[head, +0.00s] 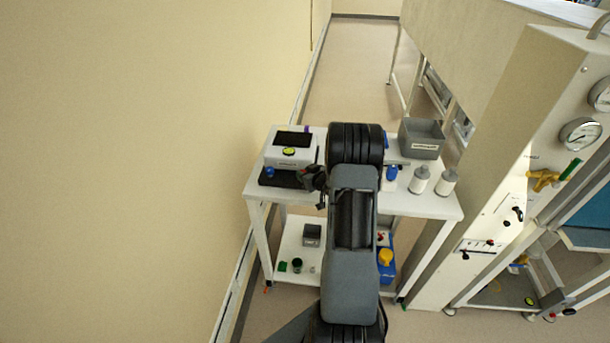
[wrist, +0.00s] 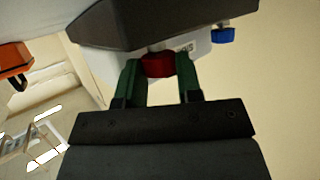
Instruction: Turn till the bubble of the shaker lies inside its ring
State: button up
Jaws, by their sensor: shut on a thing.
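The shaker (head: 280,157) stands at the left end of the white bench, a pale body with dark parts on top and in front. Its round yellow-green level (head: 289,151) shows in the head view, too small to tell where the bubble lies against the ring. A blue knob (head: 269,171) shows at its left front corner; a blue knob (wrist: 223,35) also shows in the wrist view. My gripper (wrist: 160,73) has its green fingers shut on a red knob (wrist: 158,64) at the shaker's edge. In the head view my arm hides that knob.
The white bench (head: 425,205) also holds a grey bin (head: 422,138) and white bottles (head: 419,180) on the right. A lower shelf (head: 290,255) carries small items and a blue container (head: 387,270). A wall is close on the left; a gauge panel (head: 520,150) stands right.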

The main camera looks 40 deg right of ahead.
jog(key=shift+f+b, duration=0.1)
jog(key=shift+b, duration=0.2)
